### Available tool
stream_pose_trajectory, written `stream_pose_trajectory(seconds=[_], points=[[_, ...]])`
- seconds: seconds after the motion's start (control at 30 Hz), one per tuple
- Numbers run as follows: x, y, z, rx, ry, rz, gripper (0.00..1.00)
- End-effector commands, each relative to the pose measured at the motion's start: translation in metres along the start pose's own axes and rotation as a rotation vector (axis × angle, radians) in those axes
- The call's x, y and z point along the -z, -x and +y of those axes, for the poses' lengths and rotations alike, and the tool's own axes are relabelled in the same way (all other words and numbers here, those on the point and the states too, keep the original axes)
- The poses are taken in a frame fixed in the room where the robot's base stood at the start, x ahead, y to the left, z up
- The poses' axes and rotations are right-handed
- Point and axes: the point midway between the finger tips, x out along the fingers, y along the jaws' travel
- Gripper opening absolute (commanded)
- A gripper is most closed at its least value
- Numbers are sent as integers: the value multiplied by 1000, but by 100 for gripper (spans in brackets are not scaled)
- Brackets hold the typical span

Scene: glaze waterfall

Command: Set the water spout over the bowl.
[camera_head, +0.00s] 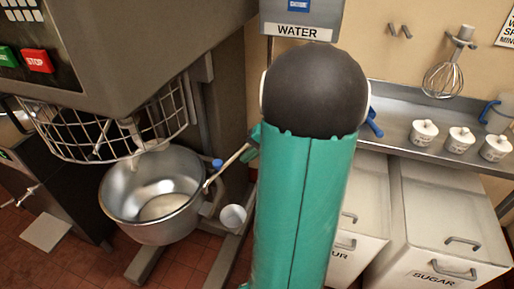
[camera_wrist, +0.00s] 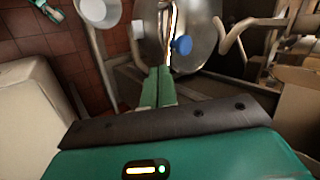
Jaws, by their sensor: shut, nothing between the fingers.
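The steel bowl (camera_head: 125,205) sits in the mixer at left, below the raised wire guard, and its inside looks empty. A thin pale rod (camera_head: 226,166), which may be the water spout, slants between the bowl's right rim and my gripper (camera_head: 252,148). A blue knob (camera_head: 217,163) is beside it. In the wrist view, my green fingers (camera_wrist: 158,75) are closed together, pointing at the bowl (camera_wrist: 205,25) and the blue knob (camera_wrist: 181,45). The grey box marked WATER (camera_head: 300,30) is on the wall, and my arm hides much below it.
The wire guard (camera_head: 60,137) hangs above the bowl. A white cup (camera_head: 233,217) is right of the bowl, low by the mixer's base. At right are a shelf with lidded jars (camera_head: 460,139), a whisk (camera_head: 443,80) and a sugar bin (camera_head: 445,220). Red tile floor lies below.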

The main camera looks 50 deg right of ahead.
Motion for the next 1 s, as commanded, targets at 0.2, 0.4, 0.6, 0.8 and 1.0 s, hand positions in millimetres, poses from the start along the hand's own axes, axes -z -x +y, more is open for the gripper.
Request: stream_pose_trajectory(seconds=[0.2, 0.4, 0.6, 0.8, 1.0], points=[[0, -38, -12, 1, 1, -1, 0], [1, -53, -25, 0, -1, 1, 0], [1, -55, -27, 0, -2, 2, 0], [1, -55, -27, 0, -2, 3, 0], [4, -61, -33, 0, -23, 21, 0]])
